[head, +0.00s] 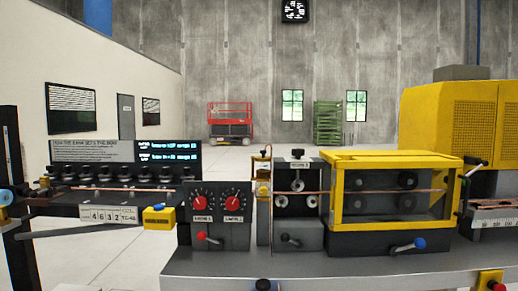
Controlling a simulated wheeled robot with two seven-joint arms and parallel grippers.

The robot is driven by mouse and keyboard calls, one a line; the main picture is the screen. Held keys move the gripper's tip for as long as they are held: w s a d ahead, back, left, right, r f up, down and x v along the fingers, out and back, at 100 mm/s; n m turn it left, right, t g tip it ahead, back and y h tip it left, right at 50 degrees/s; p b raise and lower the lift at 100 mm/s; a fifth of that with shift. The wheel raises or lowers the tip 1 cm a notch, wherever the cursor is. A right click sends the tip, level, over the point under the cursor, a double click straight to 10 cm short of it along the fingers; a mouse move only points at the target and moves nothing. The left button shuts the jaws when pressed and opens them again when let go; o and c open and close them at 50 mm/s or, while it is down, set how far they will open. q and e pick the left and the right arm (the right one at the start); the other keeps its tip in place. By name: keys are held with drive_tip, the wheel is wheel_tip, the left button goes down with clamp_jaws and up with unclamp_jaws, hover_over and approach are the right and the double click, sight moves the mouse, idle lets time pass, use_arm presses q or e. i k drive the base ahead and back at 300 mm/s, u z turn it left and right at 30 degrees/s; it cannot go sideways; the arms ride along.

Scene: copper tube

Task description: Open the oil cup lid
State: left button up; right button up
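A small brass-yellow fitting (263,189) sits on a thin upright post between the twin-dial box and the dark roller unit. It may be the oil cup, but it is too small to tell its lid or whether that is open. A thin copper tube (300,192) runs level past it. Neither of my grippers shows in the head view.
The dial box (217,214) with red dials stands left of the post. The roller unit (297,208) and a yellow-framed guard (392,159) stand to the right. Levers with red, black and blue knobs stick out in front. The grey bench front (350,267) is mostly bare.

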sight(263, 152)
drive_tip(key=z, duration=0.95)
drive_tip(key=k, duration=0.2)
drive_tip(key=u, duration=2.2)
drive_tip(key=i, duration=1.05)
drive_tip(key=z, duration=0.5)
drive_tip(key=i, duration=0.65)
drive_tip(key=z, duration=0.55)
